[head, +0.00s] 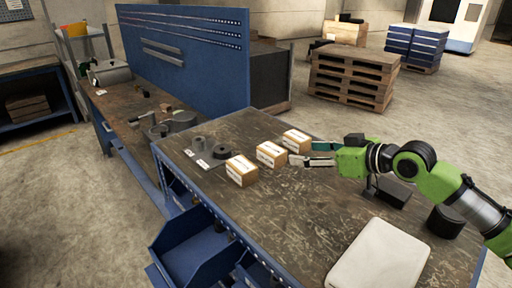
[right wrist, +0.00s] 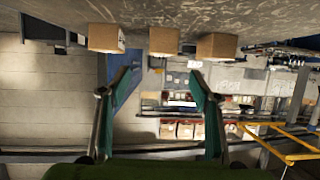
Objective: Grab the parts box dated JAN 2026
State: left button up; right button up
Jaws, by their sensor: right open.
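Three small cardboard parts boxes with white labels stand in a row on the workbench (head: 330,205): a near-left box (head: 241,171), a middle box (head: 271,155) and a far-right box (head: 297,140). The date print is too small to read. My right gripper (head: 303,153) is open and empty, just right of the middle and far-right boxes. In the right wrist view, which looks upside down, the left box (right wrist: 106,38), middle box (right wrist: 164,41) and right box (right wrist: 216,46) hang along the top, beyond my spread fingers (right wrist: 160,82). My left gripper is not in view.
Dark round parts (head: 222,152) and small labels lie left of the boxes. A pale flat case (head: 380,258) lies at the front right, and a dark device (head: 390,190) stands under my right arm. An open blue drawer (head: 195,245) juts out at the front left.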

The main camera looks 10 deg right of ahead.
aim_at(274, 149)
jog(key=x, duration=0.1)
jog(key=p+x, duration=0.1)
jog(key=x, duration=0.1)
jog(key=shift+w+a+r, duration=0.1)
jog(key=shift+a+r, duration=0.1)
jog(key=p+x, duration=0.1)
jog(key=x, duration=0.4)
jog(key=shift+f, duration=0.1)
jog(key=shift+w+a+f+p, duration=0.1)
jog(key=shift+w+p, duration=0.1)
jog(key=shift+p, duration=0.1)
jog(key=shift+w+a, duration=0.2)
jog(key=p+x, duration=0.2)
jog(key=x, duration=0.2)
jog(key=shift+a, duration=0.2)
jog(key=shift+w+a+f, duration=0.1)
jog(key=shift+w, duration=0.1)
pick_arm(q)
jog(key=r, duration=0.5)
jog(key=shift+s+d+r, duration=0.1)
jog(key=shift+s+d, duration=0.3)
pick_arm(e)
jog(key=shift+s, duration=0.1)
